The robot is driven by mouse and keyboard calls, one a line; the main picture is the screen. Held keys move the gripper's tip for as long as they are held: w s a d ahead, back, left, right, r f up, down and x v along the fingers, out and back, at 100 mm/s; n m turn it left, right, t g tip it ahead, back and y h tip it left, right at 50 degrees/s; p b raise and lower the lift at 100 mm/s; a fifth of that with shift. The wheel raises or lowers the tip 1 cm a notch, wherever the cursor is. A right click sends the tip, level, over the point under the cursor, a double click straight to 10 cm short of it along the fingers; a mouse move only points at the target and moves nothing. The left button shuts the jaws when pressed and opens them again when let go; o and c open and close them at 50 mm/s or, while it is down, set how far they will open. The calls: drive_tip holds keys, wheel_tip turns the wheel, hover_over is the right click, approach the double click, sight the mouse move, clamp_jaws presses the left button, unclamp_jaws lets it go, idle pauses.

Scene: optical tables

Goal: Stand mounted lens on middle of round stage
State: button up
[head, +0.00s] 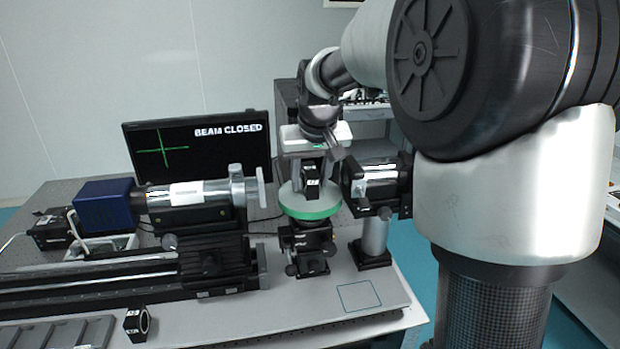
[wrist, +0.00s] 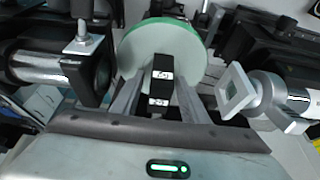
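The mounted lens (head: 312,183) is a small black block with white labels. It is upright over the round stage (head: 302,208), a pale disc with a green rim. My gripper (head: 311,172) points down at the stage and is shut on the mounted lens. In the wrist view the mounted lens (wrist: 161,78) sits between the two fingers of my gripper (wrist: 160,90), in front of the stage disc (wrist: 140,42). The lens appears near the middle of the disc in the head view. Whether its foot touches the disc cannot be told.
A lens tube (head: 190,197) with a blue box stands left of the stage, and a mounted cylinder (head: 378,175) stands close on its right. A black ring mount (head: 137,324) stands by a grey tray (head: 60,335). A monitor (head: 200,150) reads "BEAM CLOSED". A marked square (head: 359,296) is empty.

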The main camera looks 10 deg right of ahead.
drive_tip(key=shift+r, duration=0.15)
drive_tip(key=shift+r, duration=0.25)
drive_tip(key=v, duration=1.1)
drive_tip(key=s+f, duration=0.4)
drive_tip(key=s, duration=0.8)
drive_tip(key=s+f+t, duration=0.1)
drive_tip(key=s+f, duration=0.3)
drive_tip(key=s, duration=0.8)
drive_tip(key=shift+s+f+p, duration=0.3)
drive_tip(key=shift+s+p, duration=0.05)
drive_tip(key=shift+p, duration=0.05)
